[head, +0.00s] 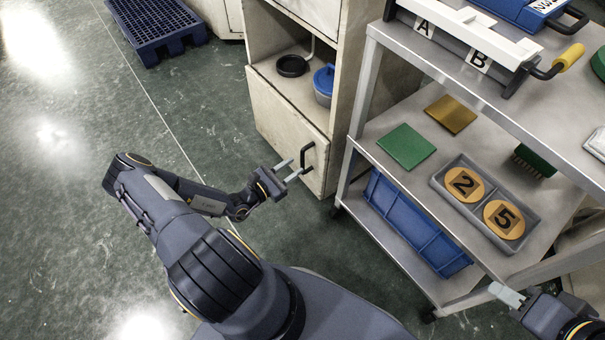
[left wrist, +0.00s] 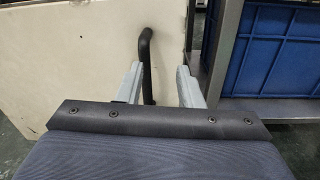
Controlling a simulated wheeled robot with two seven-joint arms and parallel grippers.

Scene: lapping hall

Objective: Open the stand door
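The stand door (head: 283,124) is the beige panel low on the cabinet in the head view; it looks shut. It fills the left of the left wrist view (left wrist: 75,65). Its dark bar handle (head: 307,156) is upright near the right edge. My left gripper (head: 289,171) is open just in front of the handle. In the left wrist view the handle (left wrist: 147,60) stands between the two finger lines, closer to the left finger; I cannot tell whether it touches.
A metal cart (head: 362,158) stands close right of the door, with a blue crate (head: 412,222) on its lowest shelf. A blue pallet (head: 158,27) lies at the back left. The cabinet's open shelf holds a blue-lidded container (head: 325,85). The green floor at left is clear.

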